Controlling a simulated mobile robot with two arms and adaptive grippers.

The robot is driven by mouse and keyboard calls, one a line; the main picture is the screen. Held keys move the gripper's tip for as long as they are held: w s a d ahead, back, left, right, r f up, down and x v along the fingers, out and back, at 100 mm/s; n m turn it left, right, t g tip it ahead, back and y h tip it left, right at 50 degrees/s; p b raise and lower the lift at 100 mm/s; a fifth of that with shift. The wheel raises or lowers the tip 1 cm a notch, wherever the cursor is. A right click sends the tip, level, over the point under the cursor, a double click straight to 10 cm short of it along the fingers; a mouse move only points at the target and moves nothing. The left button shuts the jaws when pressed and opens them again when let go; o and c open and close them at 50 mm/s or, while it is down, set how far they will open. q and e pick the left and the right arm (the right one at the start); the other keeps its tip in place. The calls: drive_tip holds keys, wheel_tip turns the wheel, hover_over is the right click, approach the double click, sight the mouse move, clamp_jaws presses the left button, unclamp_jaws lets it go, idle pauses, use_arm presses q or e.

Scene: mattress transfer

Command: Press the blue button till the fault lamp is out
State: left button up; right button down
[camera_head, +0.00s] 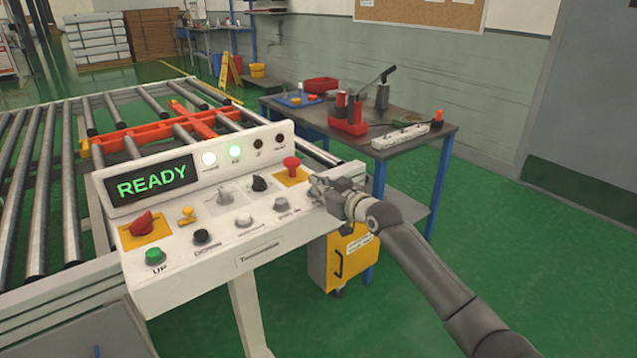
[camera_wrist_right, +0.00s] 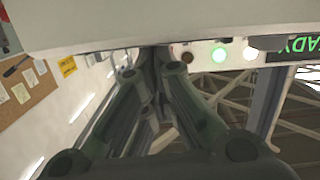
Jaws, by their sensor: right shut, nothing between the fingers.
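The white control panel (camera_head: 258,232) stands in front of the roller conveyor. Its display (camera_head: 151,186) reads READY in green. In its lamp row, a white lamp (camera_head: 209,158) and a green lamp (camera_head: 235,151) are lit; the two lamps to their right, including a dark red one (camera_head: 280,139), look unlit. The lamp labels are too small to read. My right gripper (camera_head: 320,186) is shut and empty at the panel's right end. The blue button (camera_head: 313,193) is at its fingertips, mostly covered; I cannot tell whether they touch. The right wrist view shows the fingers (camera_wrist_right: 150,75) under the panel's pale edge. My left gripper is out of view.
Red knobs, including one at the panel's right (camera_head: 291,164), and several other buttons sit close by. A workbench (camera_head: 395,165) with a red tool (camera_head: 348,118) and a power strip (camera_head: 400,136) stands behind my right arm. Green floor at the right is clear.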

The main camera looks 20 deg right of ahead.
drive_tip(key=shift+a+r+p, duration=0.1)
drive_tip(key=shift+r+p, duration=0.55)
drive_tip(key=shift+p, duration=0.1)
drive_tip(key=r+p, duration=0.3)
drive_tip(key=shift+s+r, duration=0.2)
drive_tip(key=shift+s+d+f+b, duration=0.1)
drive_tip(key=shift+s+f+b, duration=0.15)
drive_tip(key=shift+s, duration=0.15)
drive_tip(key=shift+s+d+f+b, duration=0.1)
drive_tip(key=shift+s+b, duration=0.1)
drive_tip(key=shift+s, duration=0.15)
drive_tip(key=v, duration=0.8)
drive_tip(key=shift+s+r+b, duration=0.2)
drive_tip(key=shift+r+b, duration=0.05)
drive_tip(key=shift+b, duration=0.15)
